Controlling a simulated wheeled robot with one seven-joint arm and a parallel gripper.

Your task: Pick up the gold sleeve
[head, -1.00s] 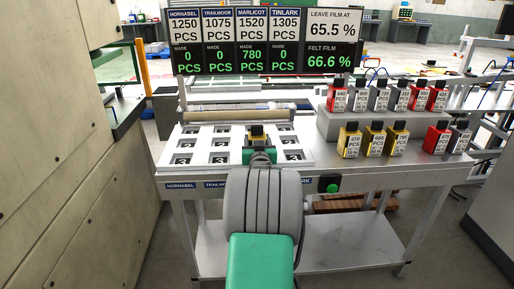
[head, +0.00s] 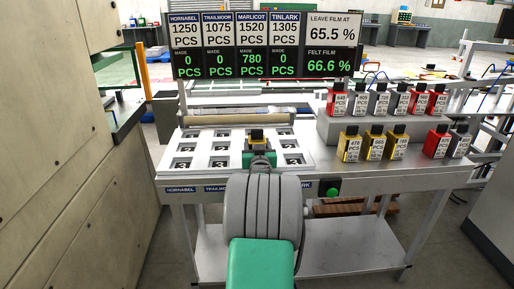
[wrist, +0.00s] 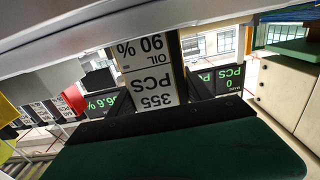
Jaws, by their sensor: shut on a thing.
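My gripper (head: 258,152) is over the white board (head: 206,146) with square recesses on the bench. It is shut on a gold sleeve (head: 257,138) with a dark top, held over the right part of the board. I cannot tell whether the sleeve touches the board. In the wrist view the label of the held sleeve (wrist: 150,85) reads 355 PCS and OIL 90 %, upside down, between the jaws. Several other gold sleeves, such as one marked 470 (head: 350,147), stand in the front row at the right.
Red and grey sleeves stand beside the gold ones and on a raised grey step (head: 327,128) behind. A display board (head: 268,45) rises at the back, with a pale roller (head: 235,118) before it. A green button (head: 332,190) is on the bench's front edge. A tall beige cabinet (head: 60,150) is left.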

